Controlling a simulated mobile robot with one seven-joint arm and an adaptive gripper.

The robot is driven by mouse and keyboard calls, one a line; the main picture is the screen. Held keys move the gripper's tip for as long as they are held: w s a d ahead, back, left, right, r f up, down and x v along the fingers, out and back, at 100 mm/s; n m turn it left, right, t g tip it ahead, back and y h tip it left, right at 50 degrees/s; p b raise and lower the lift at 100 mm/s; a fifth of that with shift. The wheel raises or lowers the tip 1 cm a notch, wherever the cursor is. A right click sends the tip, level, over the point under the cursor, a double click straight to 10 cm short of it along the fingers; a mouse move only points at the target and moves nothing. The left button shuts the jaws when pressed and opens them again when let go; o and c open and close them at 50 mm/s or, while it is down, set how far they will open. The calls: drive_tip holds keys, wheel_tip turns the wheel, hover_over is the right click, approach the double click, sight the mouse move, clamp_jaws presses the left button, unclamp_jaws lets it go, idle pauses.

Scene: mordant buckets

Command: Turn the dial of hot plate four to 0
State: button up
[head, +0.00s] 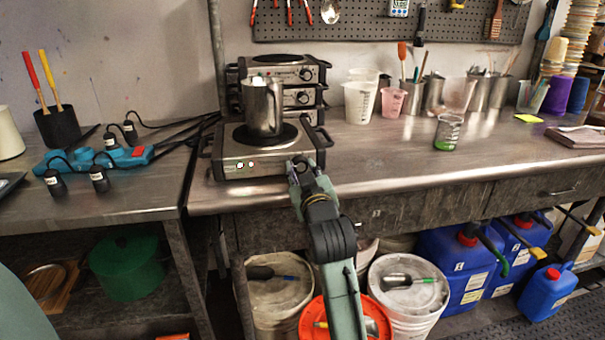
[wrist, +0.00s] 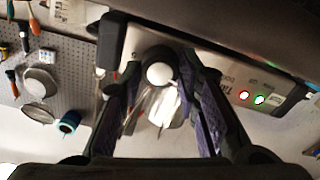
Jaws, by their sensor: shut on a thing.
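The front hot plate (head: 240,166) sits at the left end of the steel bench, with lit red and green lamps (wrist: 251,97) on its front panel. My gripper (head: 301,166) is at the right end of that panel. In the wrist view my gripper (wrist: 160,85) has its fingers on either side of the round dark dial (wrist: 161,57), which has a pale centre, and is shut on it. The dial's pointer and scale cannot be read, and my gripper covers the dial in the head view. No number four can be made out on the hot plate.
A metal pitcher (head: 261,107) stands on the front hot plate. A beaker with green liquid (head: 447,133) stands right. Buckets (head: 409,285) stand below the bench.

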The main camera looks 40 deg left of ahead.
drive_tip(key=shift+n+b, duration=0.5)
drive_tip(key=shift+n, duration=1.1)
drive_tip(key=o, duration=1.2)
drive_tip(key=shift+c, duration=0.2)
drive_tip(key=v, duration=1.2)
